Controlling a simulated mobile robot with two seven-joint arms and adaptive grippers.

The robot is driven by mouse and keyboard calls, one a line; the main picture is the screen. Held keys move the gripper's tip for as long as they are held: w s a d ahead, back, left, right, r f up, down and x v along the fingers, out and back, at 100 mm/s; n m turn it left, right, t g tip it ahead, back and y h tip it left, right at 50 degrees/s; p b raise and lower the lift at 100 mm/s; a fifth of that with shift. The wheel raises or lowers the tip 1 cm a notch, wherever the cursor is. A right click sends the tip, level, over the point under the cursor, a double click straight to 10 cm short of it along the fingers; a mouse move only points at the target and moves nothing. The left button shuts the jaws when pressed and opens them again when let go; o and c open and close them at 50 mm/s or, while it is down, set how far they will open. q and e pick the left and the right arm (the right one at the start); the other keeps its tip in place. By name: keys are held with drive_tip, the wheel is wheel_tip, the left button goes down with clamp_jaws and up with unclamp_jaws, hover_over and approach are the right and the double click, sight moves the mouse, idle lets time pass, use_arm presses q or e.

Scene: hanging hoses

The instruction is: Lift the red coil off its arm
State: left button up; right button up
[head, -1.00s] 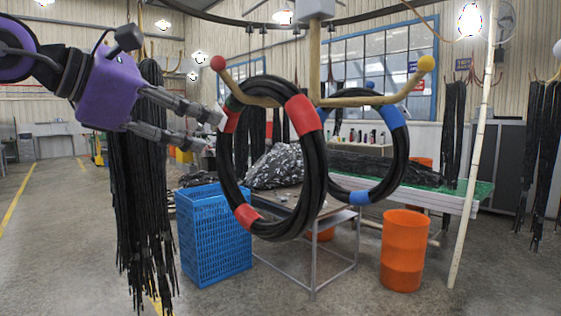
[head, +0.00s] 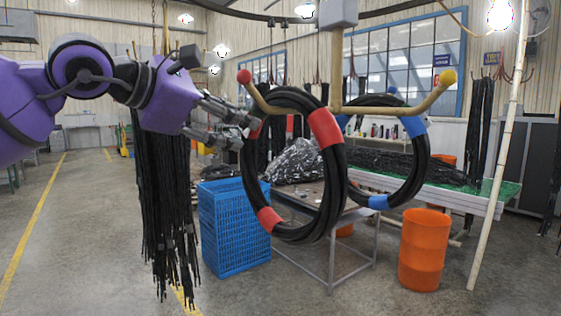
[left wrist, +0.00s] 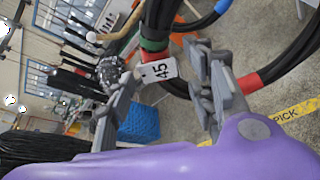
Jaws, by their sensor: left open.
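The red coil (head: 333,178), a thick black hose ring with red bands, hangs on the wooden arm (head: 268,106) that ends in a red ball. My left gripper (head: 245,131) is at the coil's upper left side, by a red band. In the left wrist view my left gripper (left wrist: 165,66) is open. The coil's red-and-green-banded strand (left wrist: 150,52) and a white tag marked 45 show between its fingers. I cannot tell whether the fingers touch the coil. My right gripper is not in view.
A blue crate (head: 236,230), a metal-legged table and an orange bin (head: 423,250) stand below. Black hoses (head: 165,200) hang at the left. A pale pole (head: 495,170) stands right.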

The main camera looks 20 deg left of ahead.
use_arm(q)
drive_tip(key=x, duration=0.3)
drive_tip(key=shift+w, duration=0.2)
clamp_jaws()
drive_tip(key=shift+r, duration=0.15)
